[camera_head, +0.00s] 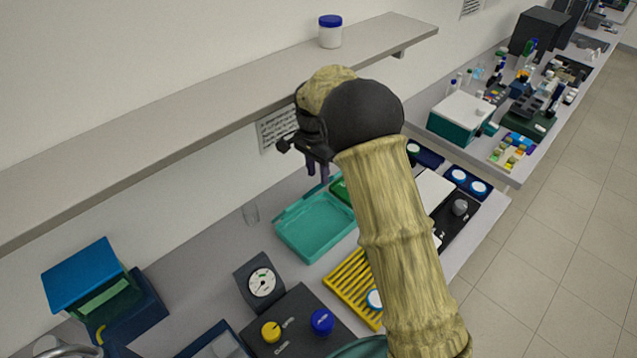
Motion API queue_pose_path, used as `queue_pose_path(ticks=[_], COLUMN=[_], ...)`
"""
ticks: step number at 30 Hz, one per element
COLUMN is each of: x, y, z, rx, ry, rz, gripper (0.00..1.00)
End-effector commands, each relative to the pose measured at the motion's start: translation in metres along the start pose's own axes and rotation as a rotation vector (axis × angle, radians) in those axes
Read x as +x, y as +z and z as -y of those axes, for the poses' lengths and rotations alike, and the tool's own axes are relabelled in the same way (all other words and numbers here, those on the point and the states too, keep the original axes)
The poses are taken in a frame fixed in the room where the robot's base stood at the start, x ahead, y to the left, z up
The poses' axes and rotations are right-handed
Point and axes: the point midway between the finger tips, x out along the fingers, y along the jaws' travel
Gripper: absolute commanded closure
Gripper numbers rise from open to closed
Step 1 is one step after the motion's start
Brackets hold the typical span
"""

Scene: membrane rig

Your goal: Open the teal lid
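A shallow teal piece (312,228) with a raised rim lies on the bench in the middle of the view. It looks like a tray or lid, and I cannot tell whether it is a closed cover or an open tray. My gripper (317,170) hangs above its far right corner, fingers pointing down. The dark fingers are small and partly hidden by my wrist, so I cannot tell how far apart they are. I see nothing held between them. My arm covers the bench to the right of the teal piece.
A long shelf with a blue-capped jar (330,32) runs above the bench, close behind my arm. A gauge (261,283), a dark knob panel (290,335) and a yellow rack (347,284) stand nearer. A white-topped teal box (448,128) stands farther right.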

Motion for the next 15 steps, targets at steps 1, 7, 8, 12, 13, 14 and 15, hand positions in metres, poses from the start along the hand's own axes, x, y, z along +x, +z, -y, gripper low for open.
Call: queue_pose_path(ticks=[1,7,8,12,13,14,15], x=[-0.006,-0.031,-0.032,-0.034,-0.034,-0.034,-0.034], y=[0.0,0.002,0.002,0.002,0.002,0.002,0.002], z=[0.001,0.0,0.0,-0.001,-0.001,-0.001,-0.001], rx=[-0.001,-0.002,-0.002,-0.002,-0.002,-0.002,-0.002], ry=[-0.004,-0.002,-0.001,0.001,0.0,0.001,0.0], rz=[-0.002,-0.001,-0.001,0.0,0.0,0.0,0.0], gripper=[0.66,0.66,0.66,0.66,0.66,0.66,0.66])
